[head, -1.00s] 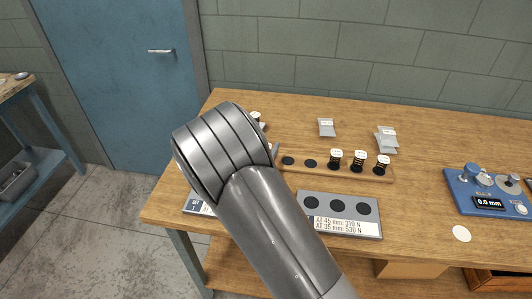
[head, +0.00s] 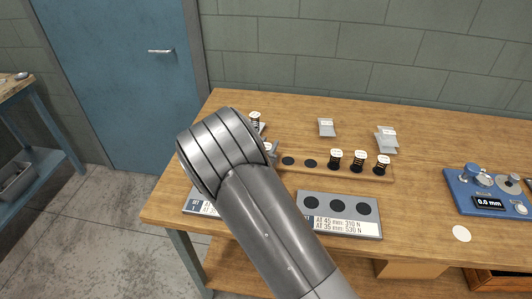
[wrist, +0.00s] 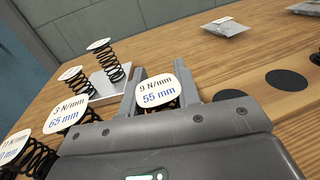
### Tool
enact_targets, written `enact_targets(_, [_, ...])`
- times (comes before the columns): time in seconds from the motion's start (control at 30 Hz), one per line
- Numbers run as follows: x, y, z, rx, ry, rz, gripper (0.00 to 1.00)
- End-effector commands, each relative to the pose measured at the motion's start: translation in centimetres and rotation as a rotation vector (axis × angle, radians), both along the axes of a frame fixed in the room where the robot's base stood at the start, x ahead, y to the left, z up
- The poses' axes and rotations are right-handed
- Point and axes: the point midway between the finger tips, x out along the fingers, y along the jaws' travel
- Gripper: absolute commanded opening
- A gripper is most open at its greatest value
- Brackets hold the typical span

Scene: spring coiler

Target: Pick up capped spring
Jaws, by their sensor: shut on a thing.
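A capped spring, its white square cap marked 9 N/mm 55 mm (wrist: 158,92), stands between the two fingers of my gripper (wrist: 160,97) in the wrist view. The fingers are shut on it, and its black coils mostly hide below the cap. In the head view my arm's grey links hide most of the gripper; a white cap (head: 267,146) peeks out just right of the arm. I cannot tell whether the spring is clear of the wood. Other capped springs (wrist: 72,116) stand left of the gripper in the wrist view.
A wooden rack (head: 323,168) has empty black round spots (head: 310,162) and three capped springs (head: 358,160) to the right. A grey tray (head: 340,226) lies in front. Small grey packets (head: 326,127) lie behind, and a blue gauge (head: 487,190) sits at the right.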

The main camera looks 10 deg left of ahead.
Motion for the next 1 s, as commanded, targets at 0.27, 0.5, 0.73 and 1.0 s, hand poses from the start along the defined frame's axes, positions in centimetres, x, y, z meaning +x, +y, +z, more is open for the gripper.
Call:
enact_targets(0.27, [0.0, 0.0, 0.0, 0.000, 0.000, 0.000, 0.08])
enact_targets(0.5, [0.0, 0.0, 0.3, 0.001, 0.000, 0.000, 0.08])
enact_targets(0.73, [0.0, 0.0, 2.2, 0.003, -0.002, 0.000, 0.08])
enact_targets(1.0, [-0.5, -3.2, 6.0, 0.001, 0.000, -0.005, 0.08])
